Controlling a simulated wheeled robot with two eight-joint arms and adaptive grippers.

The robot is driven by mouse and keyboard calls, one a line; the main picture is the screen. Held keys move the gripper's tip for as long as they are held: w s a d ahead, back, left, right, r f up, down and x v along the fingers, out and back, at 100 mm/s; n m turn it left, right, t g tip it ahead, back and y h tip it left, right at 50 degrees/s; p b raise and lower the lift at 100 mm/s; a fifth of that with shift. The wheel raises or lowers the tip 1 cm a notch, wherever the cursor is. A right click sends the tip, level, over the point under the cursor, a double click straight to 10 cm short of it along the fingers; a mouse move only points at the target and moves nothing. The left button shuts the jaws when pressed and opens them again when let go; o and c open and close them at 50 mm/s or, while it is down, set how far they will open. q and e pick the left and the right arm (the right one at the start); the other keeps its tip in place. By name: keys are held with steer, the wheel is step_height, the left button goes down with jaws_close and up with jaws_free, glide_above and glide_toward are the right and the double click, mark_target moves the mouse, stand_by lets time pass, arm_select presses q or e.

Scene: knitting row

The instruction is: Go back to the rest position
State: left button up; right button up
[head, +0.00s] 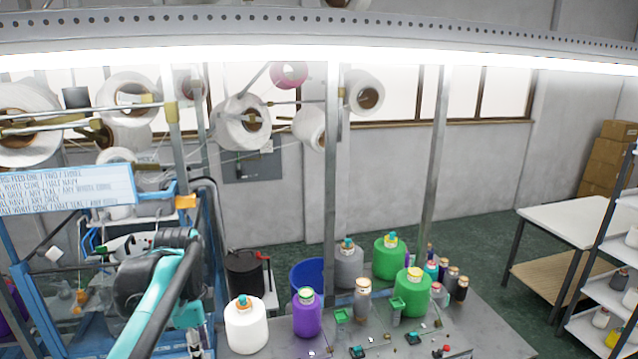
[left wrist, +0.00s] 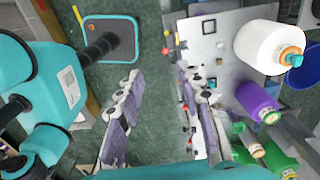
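My left arm comes in from the lower left of the head view, its teal link running up to a dark joint in front of the blue machine frame. In the left wrist view my left gripper (left wrist: 160,82) is open, its two grey-purple fingers well apart. Only green floor shows between them, so it is empty. The fingers are beside the edge of the grey table, which lies to the right in that view. In the head view I cannot make out the left fingers clearly. My right gripper is in neither view.
The grey table (head: 480,335) holds a white cone (head: 246,328), a purple cone (head: 307,316), green cones (head: 390,259) and small spools. A blue bin (head: 307,276) and black bin (head: 244,274) stand behind. A blue frame (head: 40,300) and sign (head: 66,190) are left. Floor (head: 490,250) is clear right.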

arm_select(q)
steer(key=s+d+f+n+t+b, duration=0.2)
steer(key=s+f+n+b, duration=0.2)
steer(key=f+b, duration=0.7)
steer(key=s+d+f+n+t+b, duration=0.2)
steer(key=s+f+n+b, duration=0.3)
steer(key=f+b, duration=0.7)
steer(key=s+d+f+n+t+b, duration=0.2)
steer(key=f+n+b, duration=0.4)
steer(key=f+b, duration=0.6)
step_height(320, 180, down, 10)
steer(key=shift+s+f+t, duration=0.25)
steer(key=shift+s+t, duration=0.35)
steer(key=shift+s, duration=0.55)
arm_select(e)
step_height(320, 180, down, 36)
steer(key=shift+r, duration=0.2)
